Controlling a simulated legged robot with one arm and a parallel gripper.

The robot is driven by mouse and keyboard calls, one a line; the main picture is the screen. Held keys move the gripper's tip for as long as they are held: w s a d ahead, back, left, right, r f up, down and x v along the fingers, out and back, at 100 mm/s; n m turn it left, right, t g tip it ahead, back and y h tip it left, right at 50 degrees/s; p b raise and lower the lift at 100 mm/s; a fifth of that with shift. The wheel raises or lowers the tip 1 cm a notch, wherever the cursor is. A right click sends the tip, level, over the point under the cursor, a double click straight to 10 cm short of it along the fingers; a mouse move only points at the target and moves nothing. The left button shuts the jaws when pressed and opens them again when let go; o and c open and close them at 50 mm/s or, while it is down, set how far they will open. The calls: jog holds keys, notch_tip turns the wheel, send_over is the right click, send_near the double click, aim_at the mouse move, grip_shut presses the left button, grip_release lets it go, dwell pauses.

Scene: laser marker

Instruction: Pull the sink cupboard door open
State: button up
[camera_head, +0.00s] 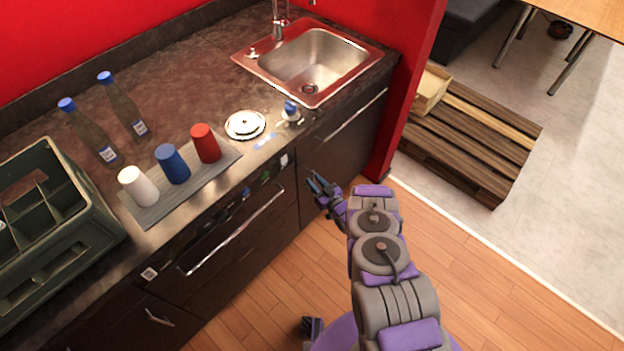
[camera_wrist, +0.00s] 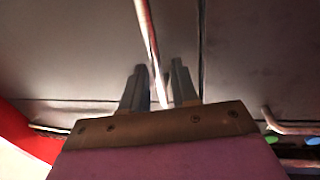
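The sink cupboard door (camera_head: 325,165) is the dark front below the sink, left of the red wall end. It looks shut, flush with the fronts beside it. Its slim metal bar handle (camera_wrist: 147,35) shows in the wrist view, close to the door's side seam, and runs in between my fingers. My gripper (camera_head: 318,187) is in front of the door near its left edge. In the wrist view my gripper (camera_wrist: 158,84) has its two fingers apart on either side of the handle, with a gap visible. In the head view the handle is hidden by my gripper.
A longer bar handle (camera_head: 357,114) sits higher, under the sink (camera_head: 318,62). The oven handle (camera_head: 233,230) is to the left, and it also shows in the wrist view (camera_wrist: 285,130). A wooden pallet (camera_head: 470,140) lies beyond the red wall. The wooden floor (camera_head: 480,270) at right is clear.

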jog(key=shift+x, duration=0.95)
jog(key=shift+w, duration=0.1)
jog(key=shift+d, duration=0.1)
grip_shut()
